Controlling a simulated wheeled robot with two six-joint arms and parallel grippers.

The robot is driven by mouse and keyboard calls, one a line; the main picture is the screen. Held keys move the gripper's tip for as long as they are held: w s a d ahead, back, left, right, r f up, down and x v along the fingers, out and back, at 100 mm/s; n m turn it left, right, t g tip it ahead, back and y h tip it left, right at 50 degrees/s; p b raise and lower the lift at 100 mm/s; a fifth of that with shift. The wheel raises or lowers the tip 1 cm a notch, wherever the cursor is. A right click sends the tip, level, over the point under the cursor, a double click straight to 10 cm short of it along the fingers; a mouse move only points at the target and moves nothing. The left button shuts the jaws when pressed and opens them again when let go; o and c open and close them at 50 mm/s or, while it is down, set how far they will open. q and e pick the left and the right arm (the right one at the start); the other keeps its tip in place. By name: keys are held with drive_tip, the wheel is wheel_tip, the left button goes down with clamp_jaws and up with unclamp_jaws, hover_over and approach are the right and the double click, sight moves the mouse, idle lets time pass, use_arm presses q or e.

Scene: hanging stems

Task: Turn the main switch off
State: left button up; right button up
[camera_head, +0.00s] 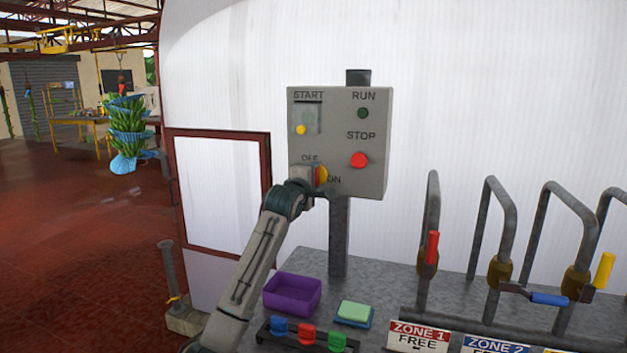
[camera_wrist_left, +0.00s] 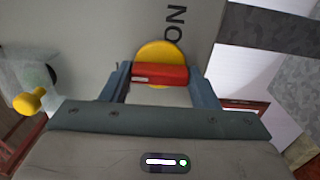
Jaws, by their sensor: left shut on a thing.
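The grey control box (camera_head: 337,140) stands on a post, with START, RUN, STOP, OFF and ON labels. The main switch is a red handle on a yellow disc, low on the box's left side; its disc (camera_head: 322,174) is partly hidden by my gripper. In the left wrist view the red handle (camera_wrist_left: 160,74) lies across the yellow disc, between my fingers. My left gripper (camera_wrist_left: 162,80) is shut on that handle; in the head view the gripper (camera_head: 312,178) covers much of the switch. The ON label (camera_wrist_left: 175,25) shows beside the disc. My right gripper is not in view.
A red STOP button (camera_head: 360,160) and a yellow START knob (camera_head: 300,130) sit on the same box. Below are a purple tray (camera_head: 292,294), a green sponge-like block (camera_head: 355,311), coloured clips (camera_head: 307,334) and pipes with valve handles (camera_head: 432,248) at right.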

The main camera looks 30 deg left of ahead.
use_arm(q)
drive_tip(key=o, duration=1)
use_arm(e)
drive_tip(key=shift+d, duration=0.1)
use_arm(q)
drive_tip(key=shift+s, duration=0.1)
drive_tip(key=shift+b+v, duration=1.7)
drive_tip(key=shift+v, duration=3.55)
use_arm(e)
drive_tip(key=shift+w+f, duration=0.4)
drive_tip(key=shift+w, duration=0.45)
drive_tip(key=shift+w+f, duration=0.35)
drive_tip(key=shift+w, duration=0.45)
